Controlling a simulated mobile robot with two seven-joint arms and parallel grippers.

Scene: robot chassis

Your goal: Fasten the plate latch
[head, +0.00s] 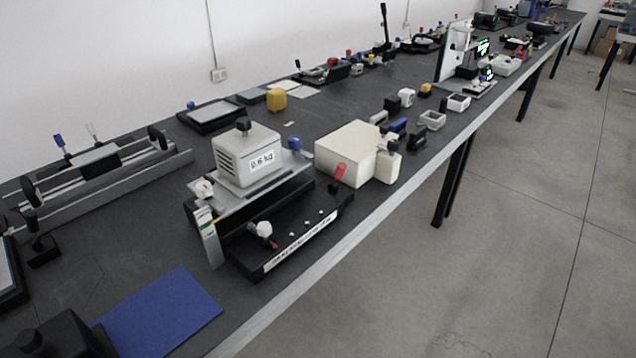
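A grey box labelled "0.6 kg" (247,158) with a black knob on top sits on a flat metal plate (232,200). The plate lies over a black base (290,240) with a white label strip along its front. A white knob with a red part (265,230) is on the base's front. A small white and red fitting (203,189) is at the plate's left end, and a blue knob (294,143) is at its right. I cannot tell which of these is the plate latch, or whether it is fastened. Neither gripper is in view.
A cream block (345,150) with a red lever (340,172) stands to the right of the base. A blue mat (160,312) lies at the front left, beside a black object (50,338). A metal rail (105,185) runs behind. The bench's front edge (300,285) is close to the base.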

